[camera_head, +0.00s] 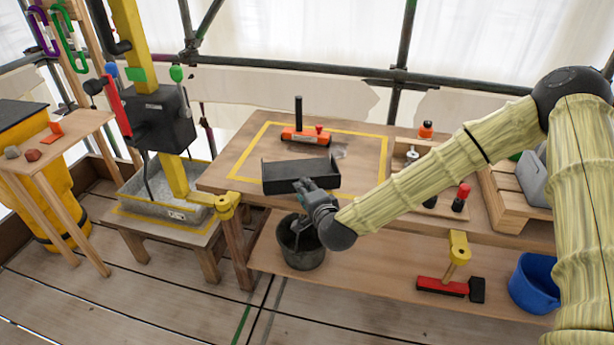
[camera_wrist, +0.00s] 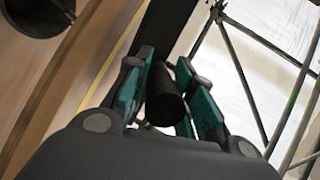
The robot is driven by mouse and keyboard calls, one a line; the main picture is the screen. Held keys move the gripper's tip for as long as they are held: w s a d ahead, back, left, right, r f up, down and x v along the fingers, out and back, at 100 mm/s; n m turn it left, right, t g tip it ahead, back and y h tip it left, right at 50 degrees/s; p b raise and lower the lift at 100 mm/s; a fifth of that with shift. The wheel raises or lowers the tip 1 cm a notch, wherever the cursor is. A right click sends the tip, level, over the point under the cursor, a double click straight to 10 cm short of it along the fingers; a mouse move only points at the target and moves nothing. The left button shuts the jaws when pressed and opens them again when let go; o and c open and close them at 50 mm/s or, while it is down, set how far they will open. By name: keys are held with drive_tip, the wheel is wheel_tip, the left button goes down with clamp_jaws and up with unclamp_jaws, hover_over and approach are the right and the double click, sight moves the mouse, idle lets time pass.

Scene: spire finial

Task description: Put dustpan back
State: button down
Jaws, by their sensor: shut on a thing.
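The dustpan (camera_head: 300,174) is a dark, open-topped pan above the front part of the wooden workbench (camera_head: 232,176). My gripper (camera_head: 305,187) is at its near side, shut on its handle. In the wrist view, the round black handle (camera_wrist: 163,100) sits between the green-padded fingers of my gripper (camera_wrist: 165,95), and the dark pan (camera_wrist: 165,28) extends beyond it. I cannot tell whether the pan touches the bench top. A yellow outline (camera_head: 384,165) is marked on the bench around this area.
An orange tool (camera_head: 305,135) with a black upright handle lies behind the dustpan. A dark bucket (camera_head: 301,250) stands on the lower shelf below my gripper. A blue bucket (camera_head: 535,283) is at the right.

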drive_tip(key=p, duration=0.2)
approach(308, 172)
drive_tip(key=a, duration=0.1)
drive_tip(key=w+a+r, duration=0.1)
drive_tip(key=w+a, duration=0.1)
drive_tip(key=shift+w+a+r, duration=0.15)
drive_tip(key=shift+w+r, duration=0.05)
drive_tip(key=shift+r, duration=0.15)
drive_tip(key=shift+w+r, duration=0.1)
drive_tip(key=shift+w, duration=0.25)
drive_tip(key=shift+f+p, duration=0.85)
drive_tip(key=shift+f, duration=0.95)
drive_tip(key=c, duration=1.2)
unclamp_jaws()
drive_tip(key=shift+f, duration=0.1)
